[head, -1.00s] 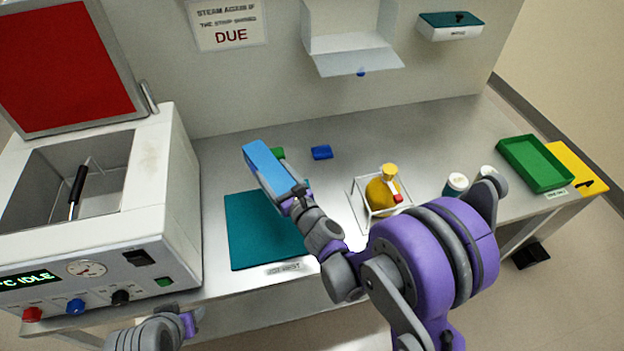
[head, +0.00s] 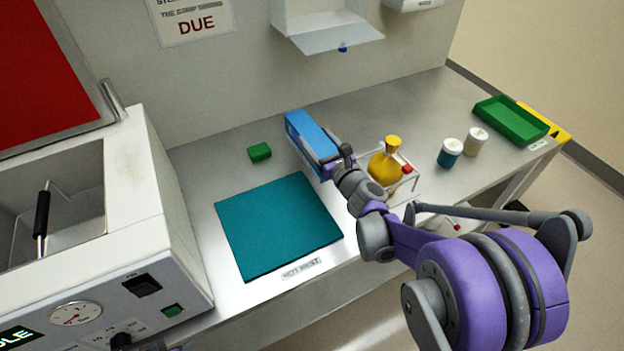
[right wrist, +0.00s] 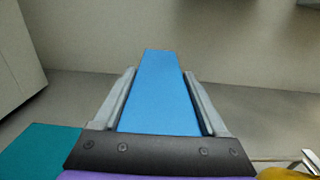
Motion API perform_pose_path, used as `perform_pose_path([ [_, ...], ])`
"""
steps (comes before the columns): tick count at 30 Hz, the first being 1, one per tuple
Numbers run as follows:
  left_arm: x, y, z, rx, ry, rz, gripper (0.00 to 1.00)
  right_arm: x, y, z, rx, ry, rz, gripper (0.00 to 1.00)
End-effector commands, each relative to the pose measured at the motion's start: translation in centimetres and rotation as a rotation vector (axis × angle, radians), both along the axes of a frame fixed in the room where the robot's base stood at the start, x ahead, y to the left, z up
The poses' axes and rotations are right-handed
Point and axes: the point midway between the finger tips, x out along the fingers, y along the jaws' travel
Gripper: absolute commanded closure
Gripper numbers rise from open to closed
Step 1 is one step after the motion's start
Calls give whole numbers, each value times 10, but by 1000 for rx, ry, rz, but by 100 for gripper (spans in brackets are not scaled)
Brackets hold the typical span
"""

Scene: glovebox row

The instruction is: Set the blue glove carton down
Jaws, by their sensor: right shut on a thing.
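The blue glove carton (head: 308,134) is in my right gripper (head: 335,162), a long box tilted in the head view, over the bench right of the teal mat. I cannot tell whether its lower edge touches the bench. In the right wrist view the carton (right wrist: 158,95) fills the space between the two fingers of the gripper (right wrist: 160,78), which press on its sides. My left gripper is out of view; only a sliver of my left arm may show at the bottom edge.
The teal mat (head: 278,225) lies bare, with a green block (head: 260,151) behind it. A wire holder with a yellow flask (head: 386,168) stands close right of the carton. Two jars (head: 451,153) and a green tray (head: 511,121) are farther right. A steriliser (head: 150,215) stands left.

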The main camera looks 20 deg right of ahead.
Motion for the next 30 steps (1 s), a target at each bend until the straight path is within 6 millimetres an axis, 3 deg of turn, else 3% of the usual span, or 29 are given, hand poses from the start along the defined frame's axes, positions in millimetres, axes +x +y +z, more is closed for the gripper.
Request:
perform_pose_path([
  [1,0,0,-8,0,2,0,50,-1,-11,-3,1,0,-11,100],
  [4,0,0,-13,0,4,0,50,0,-19,-11,0,1,-18,100],
  [12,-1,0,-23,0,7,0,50,0,-20,-55,1,0,-17,100],
  [17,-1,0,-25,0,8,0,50,0,-19,-65,1,0,-17,100],
  [24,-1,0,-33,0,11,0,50,0,-19,-97,0,0,-17,100],
  [30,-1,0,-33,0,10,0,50,-1,-19,-98,0,0,-17,100],
])
